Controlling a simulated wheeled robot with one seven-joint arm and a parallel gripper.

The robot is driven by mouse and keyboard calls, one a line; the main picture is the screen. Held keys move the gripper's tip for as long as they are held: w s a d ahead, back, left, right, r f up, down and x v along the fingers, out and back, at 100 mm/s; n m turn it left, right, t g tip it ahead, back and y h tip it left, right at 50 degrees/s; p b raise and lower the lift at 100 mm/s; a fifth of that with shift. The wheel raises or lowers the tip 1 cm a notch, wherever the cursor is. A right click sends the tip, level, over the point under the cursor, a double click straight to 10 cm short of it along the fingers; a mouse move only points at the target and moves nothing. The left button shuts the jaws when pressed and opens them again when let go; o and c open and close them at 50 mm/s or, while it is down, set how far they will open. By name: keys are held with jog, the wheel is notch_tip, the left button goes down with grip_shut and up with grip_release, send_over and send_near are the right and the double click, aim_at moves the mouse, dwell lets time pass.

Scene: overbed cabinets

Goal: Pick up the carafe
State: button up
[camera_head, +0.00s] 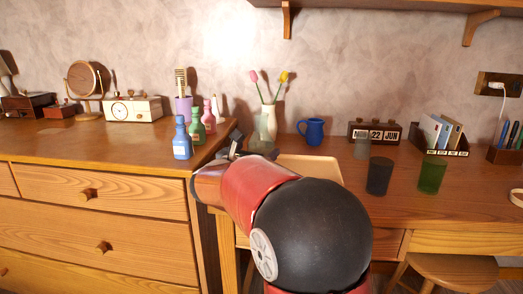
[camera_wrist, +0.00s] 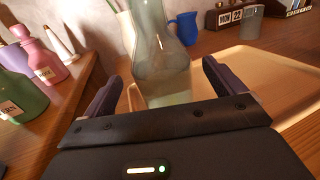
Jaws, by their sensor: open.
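The carafe (camera_wrist: 162,68) is a see-through grey-green glass vessel with a narrow neck and wider body. In the wrist view it stands upright in front of my gripper (camera_wrist: 162,80), lined up between the two open fingers, with a visible gap on each side. I cannot tell how deep it sits between them. Its lower part is partly hidden by my gripper. In the head view the carafe (camera_head: 263,147) shows only partly behind my arm, in front of the flower vase. My gripper (camera_head: 238,146) is mostly hidden there by my arm.
The vase (camera_head: 268,123) with tulips stands close behind the carafe, and a blue jug (camera_head: 312,131) is to its right. A tan tray (camera_head: 312,167) lies beside it. Bottles (camera_head: 182,140) stand on the dresser at left. Dark (camera_head: 379,176) and green (camera_head: 431,175) cups stand right.

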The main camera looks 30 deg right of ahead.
aim_at(260, 146)
jog(key=x, duration=0.3)
jog(key=shift+w+d, duration=0.1)
jog(key=shift+d, duration=0.15)
jog(key=c, duration=1.4)
jog(key=shift+c, duration=0.5)
jog(key=shift+r, duration=0.25)
